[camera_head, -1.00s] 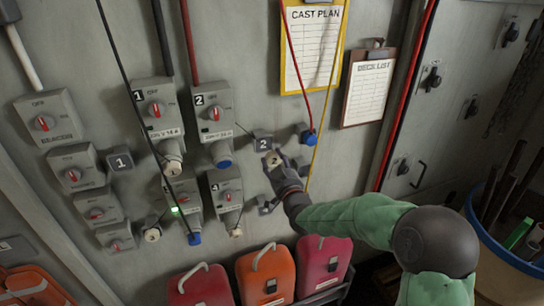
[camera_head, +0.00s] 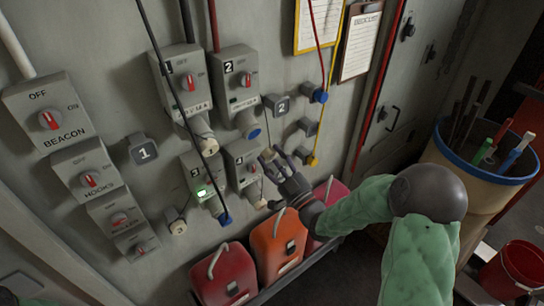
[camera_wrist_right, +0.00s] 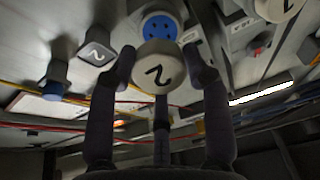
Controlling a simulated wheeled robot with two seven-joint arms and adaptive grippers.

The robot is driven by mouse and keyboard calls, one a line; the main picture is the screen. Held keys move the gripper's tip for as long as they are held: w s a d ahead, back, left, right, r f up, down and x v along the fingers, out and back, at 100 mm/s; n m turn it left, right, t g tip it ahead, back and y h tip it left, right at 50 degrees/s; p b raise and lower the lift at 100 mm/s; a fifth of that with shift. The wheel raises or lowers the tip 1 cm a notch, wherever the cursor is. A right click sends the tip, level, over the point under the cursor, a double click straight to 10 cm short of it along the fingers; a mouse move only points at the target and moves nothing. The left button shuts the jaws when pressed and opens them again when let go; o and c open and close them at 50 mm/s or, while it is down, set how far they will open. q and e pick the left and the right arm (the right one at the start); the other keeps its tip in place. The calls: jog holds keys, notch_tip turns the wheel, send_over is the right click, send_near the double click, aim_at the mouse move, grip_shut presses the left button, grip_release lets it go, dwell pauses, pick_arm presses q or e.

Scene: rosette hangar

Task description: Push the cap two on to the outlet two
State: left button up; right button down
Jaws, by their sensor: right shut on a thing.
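Outlet two is the grey box marked 2 (camera_head: 231,88) on the wall, with a red switch and a round blue socket face (camera_head: 254,133) at its lower end. The blue face with dark holes also shows in the wrist view (camera_wrist_right: 160,27). My right gripper (camera_head: 274,156) is shut on cap two, a pale round cap marked 2 (camera_wrist_right: 158,72), between its fingers (camera_wrist_right: 166,72). In the wrist view the cap overlaps the lower edge of the blue face; a gap shows in the head view, and the cap is off the socket.
A holder marked 2 (camera_head: 281,106) and a blue plug (camera_head: 320,96) sit right of outlet two. Outlets three (camera_head: 203,178) and four (camera_head: 243,163) are below. Cables hang across the wall. Fuel cans (camera_head: 277,245) stand underneath; a bin (camera_head: 475,180) stands at right.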

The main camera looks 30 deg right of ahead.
aim_at(254, 134)
jog(key=shift+p+x, duration=0.4)
jog(key=shift+x, duration=0.4)
jog(key=shift+p+x, duration=0.4)
jog(key=shift+x, duration=0.4)
jog(key=shift+p+x, duration=0.5)
jog(key=shift+x, duration=0.55)
jog(key=shift+b, duration=0.7)
jog(key=shift+f+b, duration=0.1)
jog(key=shift+b, duration=0.2)
jog(key=shift+b, duration=0.6)
jog(key=shift+w+a+r, duration=0.1)
jog(key=shift+w+r, duration=0.15)
jog(key=shift+w, duration=0.35)
jog(key=shift+c, duration=2.3)
grip_release()
